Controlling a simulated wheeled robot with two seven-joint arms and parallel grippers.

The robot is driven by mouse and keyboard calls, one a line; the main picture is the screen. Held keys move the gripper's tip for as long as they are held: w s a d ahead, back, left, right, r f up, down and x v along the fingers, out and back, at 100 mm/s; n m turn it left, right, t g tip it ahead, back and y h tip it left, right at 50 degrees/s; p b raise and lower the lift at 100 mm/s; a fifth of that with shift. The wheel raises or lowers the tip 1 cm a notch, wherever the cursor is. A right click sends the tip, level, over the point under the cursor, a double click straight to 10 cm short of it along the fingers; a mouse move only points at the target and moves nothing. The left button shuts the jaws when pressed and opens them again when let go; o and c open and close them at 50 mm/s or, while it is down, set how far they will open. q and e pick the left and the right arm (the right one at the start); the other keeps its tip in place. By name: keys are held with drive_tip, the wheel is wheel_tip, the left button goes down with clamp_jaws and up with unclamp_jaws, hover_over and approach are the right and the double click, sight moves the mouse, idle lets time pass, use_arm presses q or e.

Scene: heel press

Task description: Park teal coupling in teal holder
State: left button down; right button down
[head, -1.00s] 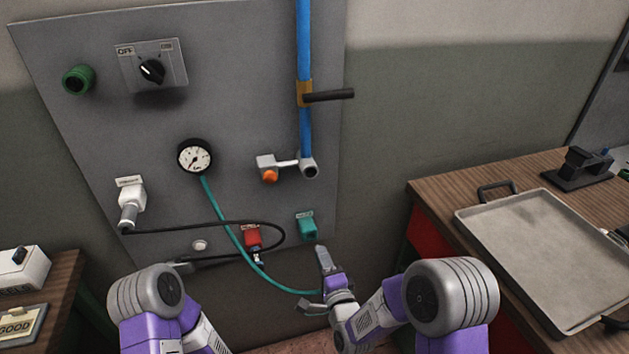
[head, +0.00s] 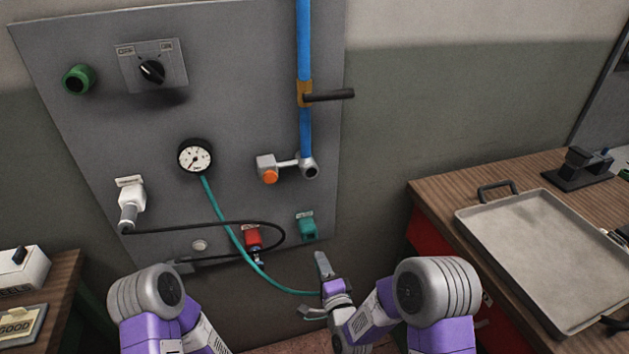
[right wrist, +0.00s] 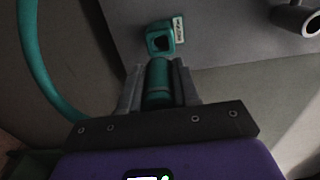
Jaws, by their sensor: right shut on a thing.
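The teal holder (head: 307,229) is fixed low on the grey panel, and its open socket shows in the right wrist view (right wrist: 160,39). My right gripper (head: 322,266) is just below the holder in the head view. It is shut on the teal coupling (right wrist: 158,82), which lies between its fingers and points toward the holder. The coupling appears apart from the holder. The teal hose (head: 250,262) runs from the gauge down to my right gripper. In the head view the coupling is hidden by my gripper. My left arm shows at lower left, but its gripper is not in view.
A red holder (head: 253,238) sits left of the teal one, with a black cable (head: 220,223) looping around it. A valve with an orange knob (head: 270,177) is above. A wooden bench with a metal tray (head: 545,250) stands at right.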

drive_tip(key=shift+x, duration=2.15)
drive_tip(key=shift+x, duration=1.45)
idle(0.4)
drive_tip(key=c, duration=0.7)
unclamp_jaws()
drive_tip(key=shift+c, duration=0.2)
drive_tip(key=p+v, duration=0.1)
drive_tip(key=v, duration=0.6)
drive_tip(key=shift+s, duration=0.1)
drive_tip(key=s+d+f+n+g+h+p, duration=0.1)
drive_tip(key=s+d+f+n+g+p, duration=0.4)
drive_tip(key=f, duration=0.3)
drive_tip(key=s+d+f+n+g+p, duration=0.1)
drive_tip(key=s+f+n+g, duration=0.1)
drive_tip(key=s+g, duration=0.2)
drive_tip(key=s+d+f+n+g+p, duration=0.1)
drive_tip(key=s+f+n+g, duration=0.1)
drive_tip(key=s, duration=0.8)
drive_tip(key=s+d+f+n+g+p, duration=0.1)
drive_tip(key=s+f+g, duration=0.3)
drive_tip(key=s, duration=0.4)
drive_tip(key=shift+d+n+g, duration=0.3)
drive_tip(key=shift+n+g, duration=0.6)
